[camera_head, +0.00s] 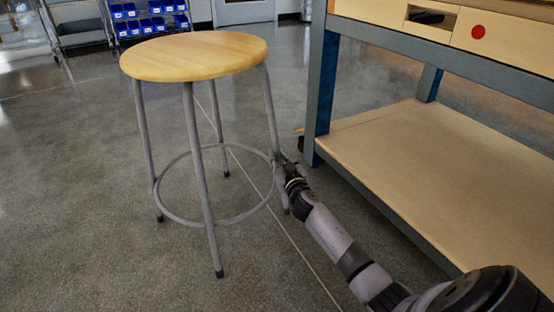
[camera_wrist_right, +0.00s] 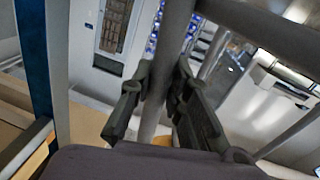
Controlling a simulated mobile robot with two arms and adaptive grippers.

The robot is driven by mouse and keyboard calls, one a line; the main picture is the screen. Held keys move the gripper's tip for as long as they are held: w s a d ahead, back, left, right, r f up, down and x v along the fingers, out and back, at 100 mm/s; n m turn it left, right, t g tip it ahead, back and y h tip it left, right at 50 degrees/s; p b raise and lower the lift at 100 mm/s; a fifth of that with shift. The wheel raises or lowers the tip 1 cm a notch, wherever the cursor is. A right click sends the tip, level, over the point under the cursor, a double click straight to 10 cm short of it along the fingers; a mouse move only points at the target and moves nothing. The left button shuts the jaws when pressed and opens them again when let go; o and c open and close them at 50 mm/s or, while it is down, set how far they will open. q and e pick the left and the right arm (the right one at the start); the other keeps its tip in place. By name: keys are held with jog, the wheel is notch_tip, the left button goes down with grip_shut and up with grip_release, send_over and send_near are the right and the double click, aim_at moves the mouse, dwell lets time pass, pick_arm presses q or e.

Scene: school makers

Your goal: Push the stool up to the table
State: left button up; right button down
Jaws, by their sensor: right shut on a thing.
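The stool has a round wooden seat (camera_head: 195,56), grey metal legs and a grey foot ring (camera_head: 210,222). It stands upright on the floor, left of the table. The table (camera_head: 322,85) has a blue-grey frame and a wooden lower shelf (camera_head: 440,150). A strip of floor shows between the stool and the table. My right gripper (camera_head: 282,166) is shut on the stool's right leg, near the foot ring. In the right wrist view its two fingers (camera_wrist_right: 162,78) lie on either side of the grey leg (camera_wrist_right: 168,50). My left gripper is not in view.
A rack with blue bins (camera_head: 148,20) stands at the back left, and a pale door (camera_head: 243,10) is at the back. A thin light line runs along the floor under the stool. The floor left of the stool is clear. My right arm runs beside the table's lower shelf.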

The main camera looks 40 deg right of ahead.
jog(key=shift+w+d, duration=0.1)
jog(key=shift+d, duration=0.05)
jog(key=c, duration=1.4)
grip_release()
jog(key=shift+c, duration=0.2)
jog(key=v, duration=1.2)
